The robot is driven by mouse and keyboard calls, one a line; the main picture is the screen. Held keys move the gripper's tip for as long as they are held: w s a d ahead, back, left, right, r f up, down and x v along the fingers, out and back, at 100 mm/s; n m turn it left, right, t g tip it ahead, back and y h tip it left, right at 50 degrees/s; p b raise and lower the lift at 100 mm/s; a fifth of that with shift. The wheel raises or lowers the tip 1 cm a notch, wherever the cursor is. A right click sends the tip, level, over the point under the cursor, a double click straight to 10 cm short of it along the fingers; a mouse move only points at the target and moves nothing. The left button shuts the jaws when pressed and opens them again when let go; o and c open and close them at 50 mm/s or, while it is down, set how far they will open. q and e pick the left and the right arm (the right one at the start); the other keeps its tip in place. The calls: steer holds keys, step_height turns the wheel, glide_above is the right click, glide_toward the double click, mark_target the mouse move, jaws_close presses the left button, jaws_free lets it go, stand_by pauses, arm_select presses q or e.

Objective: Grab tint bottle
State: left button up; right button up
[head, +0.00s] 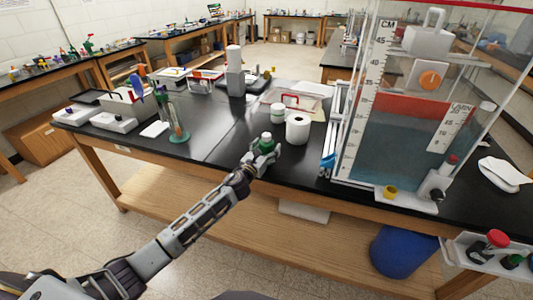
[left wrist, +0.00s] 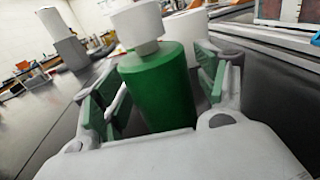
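The tint bottle is a green cylinder with a white cap (head: 266,143), upright near the front edge of the black bench. In the left wrist view the green bottle (left wrist: 160,90) stands large between my fingers. My left gripper (head: 264,152) reaches it from the front, with one finger on each side. In the left wrist view the left gripper (left wrist: 160,97) is open around the bottle, with narrow gaps showing beside the green finger pads. The bottle's base is hidden by the gripper. My right gripper is not in view.
A large clear tank (head: 400,130) fills the right side. A glass cylinder (head: 178,125) stands left. The bench between is mostly clear.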

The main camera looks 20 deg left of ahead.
mark_target(267, 134)
arm_select(q)
steer(key=c, duration=0.9)
steer(key=shift+r, duration=0.1)
steer(key=shift+c, duration=0.3)
steer(key=shift+r, duration=0.7)
step_height(267, 134, up, 7)
steer(key=shift+r+p, duration=0.1)
steer(key=shift+p, duration=1)
steer(key=shift+r, duration=0.65)
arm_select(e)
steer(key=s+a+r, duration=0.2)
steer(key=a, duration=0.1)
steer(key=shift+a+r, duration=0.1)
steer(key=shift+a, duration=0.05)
